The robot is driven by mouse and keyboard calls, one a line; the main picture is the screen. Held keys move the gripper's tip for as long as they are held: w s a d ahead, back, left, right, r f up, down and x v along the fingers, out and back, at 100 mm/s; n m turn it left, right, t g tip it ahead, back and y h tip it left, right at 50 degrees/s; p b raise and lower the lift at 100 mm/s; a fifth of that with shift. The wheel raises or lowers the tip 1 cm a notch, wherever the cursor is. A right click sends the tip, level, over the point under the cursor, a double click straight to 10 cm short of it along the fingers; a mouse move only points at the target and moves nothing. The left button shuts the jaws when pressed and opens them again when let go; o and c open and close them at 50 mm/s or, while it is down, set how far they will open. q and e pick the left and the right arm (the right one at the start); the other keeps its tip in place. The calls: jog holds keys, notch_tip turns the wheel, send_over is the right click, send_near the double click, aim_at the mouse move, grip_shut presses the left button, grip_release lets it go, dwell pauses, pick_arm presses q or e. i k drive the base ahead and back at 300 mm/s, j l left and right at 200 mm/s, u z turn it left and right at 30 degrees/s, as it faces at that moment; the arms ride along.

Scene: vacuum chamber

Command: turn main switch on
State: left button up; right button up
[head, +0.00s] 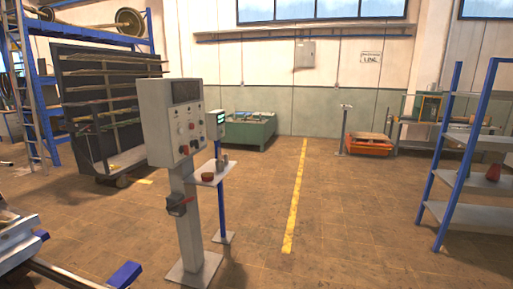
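A grey control cabinet (157,125) stands on a grey pedestal (192,222) left of the picture's middle. Its front panel has a dark screen (186,90) and several small knobs and buttons, some red. A dark switch box with a red part (179,204) is mounted on the pedestal below the cabinet. It may be the main switch; its position is too small to tell. Neither of my grippers is in view.
A small shelf (228,172) on a blue post stands right of the pedestal. Metal equipment with a blue block (125,274) fills the lower left. A blue-framed shelf rack (470,213) stands at the right. The floor around the yellow line (296,200) is clear.

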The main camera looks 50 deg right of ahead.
aim_at(184, 149)
jog(key=z, duration=0.95)
jog(key=u, duration=0.35)
jog(key=i+l+u, duration=0.2)
jog(key=i+l, duration=0.15)
jog(key=i+l+u, duration=0.2)
jog(key=i+l, duration=0.2)
jog(key=i+l+u, duration=0.45)
jog(key=i+l, duration=0.15)
jog(key=l, duration=0.35)
